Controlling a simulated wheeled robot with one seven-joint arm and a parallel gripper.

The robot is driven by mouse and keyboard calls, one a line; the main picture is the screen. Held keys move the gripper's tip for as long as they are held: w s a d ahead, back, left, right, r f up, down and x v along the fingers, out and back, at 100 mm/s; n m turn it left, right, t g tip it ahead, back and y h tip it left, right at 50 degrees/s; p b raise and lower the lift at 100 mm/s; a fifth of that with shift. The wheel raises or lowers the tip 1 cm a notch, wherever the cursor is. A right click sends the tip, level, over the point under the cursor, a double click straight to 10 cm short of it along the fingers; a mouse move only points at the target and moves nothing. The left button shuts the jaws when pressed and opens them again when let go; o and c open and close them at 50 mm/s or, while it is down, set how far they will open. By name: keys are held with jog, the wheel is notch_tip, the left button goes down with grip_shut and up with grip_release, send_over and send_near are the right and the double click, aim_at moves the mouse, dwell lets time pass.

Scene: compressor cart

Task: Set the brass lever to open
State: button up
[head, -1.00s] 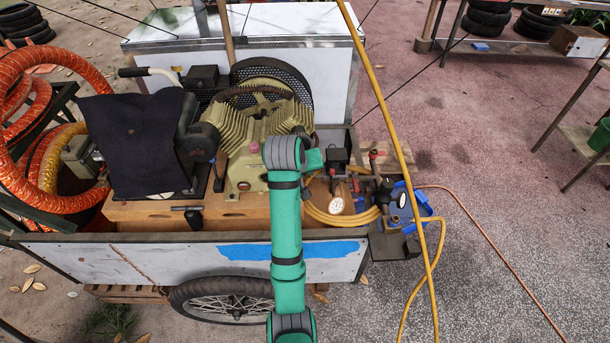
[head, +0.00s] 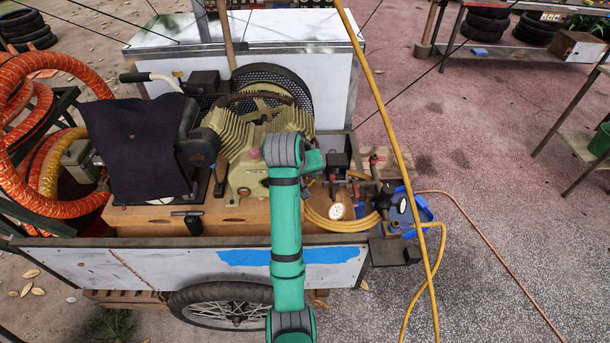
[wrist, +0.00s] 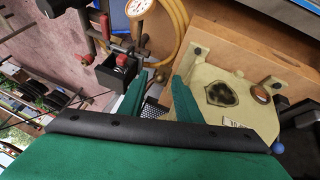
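My gripper (wrist: 160,88) is open and empty in the wrist view, its two green fingers apart. In the head view its green body (head: 315,161) shows only partly behind my arm. The pipework with valves (head: 372,186) is at the right end of the cart, to the right of my gripper. A round white gauge (head: 336,211) sits by it and also shows in the wrist view (wrist: 138,7). A small brass-coloured fitting (head: 394,227) is at the blue tray. I cannot tell which part is the brass lever or how it is set.
The ribbed compressor (head: 240,140) and a dark cloth-covered unit (head: 135,145) stand left of my arm. A black box with a red button (wrist: 118,70) is close beside the fingers. A yellow hose (head: 385,105) hangs across the right side.

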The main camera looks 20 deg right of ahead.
jog(key=v, duration=1)
jog(key=shift+s+a+r, duration=0.15)
jog(key=shift+s+r, duration=0.05)
jog(key=shift+r, duration=0.1)
dwell(0.7)
